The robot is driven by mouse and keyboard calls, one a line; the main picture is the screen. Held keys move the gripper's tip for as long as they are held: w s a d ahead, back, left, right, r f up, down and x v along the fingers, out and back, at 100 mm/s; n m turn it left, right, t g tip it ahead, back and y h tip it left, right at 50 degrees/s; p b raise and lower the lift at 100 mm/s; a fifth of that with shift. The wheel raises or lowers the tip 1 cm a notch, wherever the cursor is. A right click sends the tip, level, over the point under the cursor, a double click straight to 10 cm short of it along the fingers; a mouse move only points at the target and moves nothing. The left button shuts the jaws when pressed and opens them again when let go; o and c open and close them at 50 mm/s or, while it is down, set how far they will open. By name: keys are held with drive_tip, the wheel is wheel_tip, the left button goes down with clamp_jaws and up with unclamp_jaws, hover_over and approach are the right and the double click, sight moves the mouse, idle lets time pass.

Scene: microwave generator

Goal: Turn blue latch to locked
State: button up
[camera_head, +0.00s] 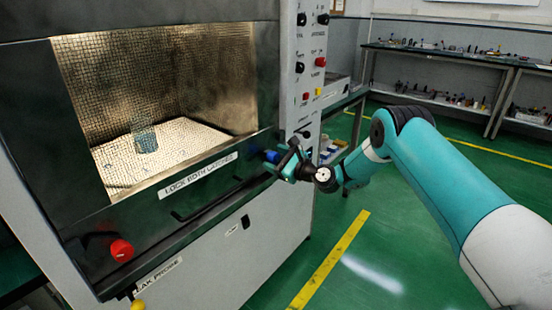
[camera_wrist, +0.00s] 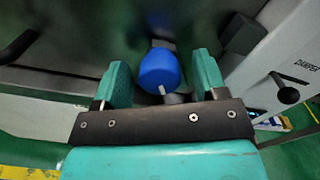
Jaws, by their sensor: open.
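The blue latch (camera_head: 270,156) is a round knob at the lower right corner of the microwave generator's dark door. In the wrist view the blue latch (camera_wrist: 158,68) sits between the two teal fingers, with a white mark at its lower edge. My gripper (camera_head: 284,157) is at the latch, its fingers open on either side. The same gripper (camera_wrist: 162,78) shows a gap beside the knob on both sides, wider on the right, so it does not seem to grip. The latch's mount is mostly hidden behind the knob.
A red latch (camera_head: 122,250) is at the door's lower left, and a label (camera_head: 198,175) reads "LOCK BOTH LATCHES". A dark door handle (camera_head: 215,200) runs below the window. A control panel (camera_head: 306,70) with knobs stands right of the door. The green floor (camera_head: 400,240) is clear.

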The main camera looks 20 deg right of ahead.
drive_tip(key=shift+c, duration=0.5)
drive_tip(key=c, duration=0.8)
drive_tip(key=shift+c, duration=0.2)
drive_tip(key=shift+n+b, duration=0.3)
drive_tip(key=shift+b, duration=0.05)
drive_tip(key=n+b, duration=0.3)
drive_tip(key=shift+f+n, duration=0.2)
drive_tip(key=shift+n, duration=0.1)
drive_tip(key=n+b, duration=0.3)
drive_tip(key=n, duration=0.1)
drive_tip(key=shift+n+b, duration=0.3)
drive_tip(key=n+b, duration=0.8)
drive_tip(key=n, duration=0.1)
drive_tip(key=shift+r, duration=0.1)
drive_tip(key=shift+b, duration=0.3)
